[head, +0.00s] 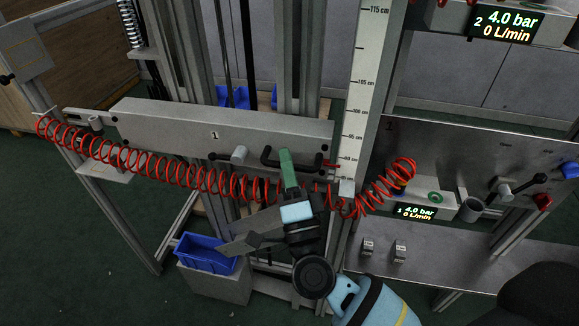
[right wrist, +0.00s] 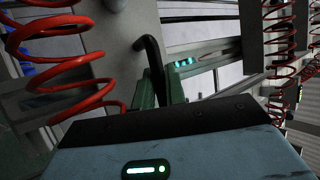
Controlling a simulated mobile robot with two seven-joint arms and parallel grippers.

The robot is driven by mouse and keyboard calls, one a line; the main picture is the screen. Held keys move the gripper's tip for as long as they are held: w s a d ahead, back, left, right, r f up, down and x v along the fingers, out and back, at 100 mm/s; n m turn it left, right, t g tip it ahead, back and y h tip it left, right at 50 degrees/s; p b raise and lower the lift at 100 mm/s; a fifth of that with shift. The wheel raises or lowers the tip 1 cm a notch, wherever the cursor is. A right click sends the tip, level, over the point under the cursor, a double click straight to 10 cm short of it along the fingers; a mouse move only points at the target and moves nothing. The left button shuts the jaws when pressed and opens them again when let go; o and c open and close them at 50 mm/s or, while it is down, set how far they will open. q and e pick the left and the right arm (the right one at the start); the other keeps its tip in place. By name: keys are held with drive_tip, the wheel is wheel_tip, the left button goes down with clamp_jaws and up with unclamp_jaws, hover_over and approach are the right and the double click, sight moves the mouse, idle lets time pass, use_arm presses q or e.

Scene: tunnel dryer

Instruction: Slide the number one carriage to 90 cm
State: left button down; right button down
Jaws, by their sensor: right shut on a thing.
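The number one carriage (head: 180,128) is a long grey plate marked 1, lying across the upright rails and tilted slightly in the picture. It bears a black bar handle (head: 310,164) and a round grey knob (head: 239,154). My right gripper (head: 286,160) has its green fingers shut on the handle, which also shows between the fingers in the right wrist view (right wrist: 150,52). A white scale (head: 369,85) stands right of the carriage. A small red pointer (head: 333,165) at the carriage's right end lies near the scale's lower marks; its exact reading is too small to tell. My left gripper is not in view.
A coiled red hose (head: 180,170) hangs along the carriage's lower edge and passes close behind my right gripper. A blue bin (head: 205,253) sits below left.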

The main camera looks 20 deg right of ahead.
wheel_tip(320, 180, up, 2)
drive_tip(key=shift+r+p, duration=0.1)
drive_tip(key=shift+p, duration=0.2)
drive_tip(key=shift+r, duration=0.2)
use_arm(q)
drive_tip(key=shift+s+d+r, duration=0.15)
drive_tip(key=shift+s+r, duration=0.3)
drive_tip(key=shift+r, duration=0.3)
use_arm(e)
drive_tip(key=shift+f, duration=0.1)
drive_tip(key=c, duration=1.7)
unclamp_jaws()
drive_tip(key=shift+c, duration=0.2)
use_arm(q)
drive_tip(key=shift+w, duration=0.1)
use_arm(e)
drive_tip(key=shift+f, duration=0.15)
drive_tip(key=shift+f, duration=0.1)
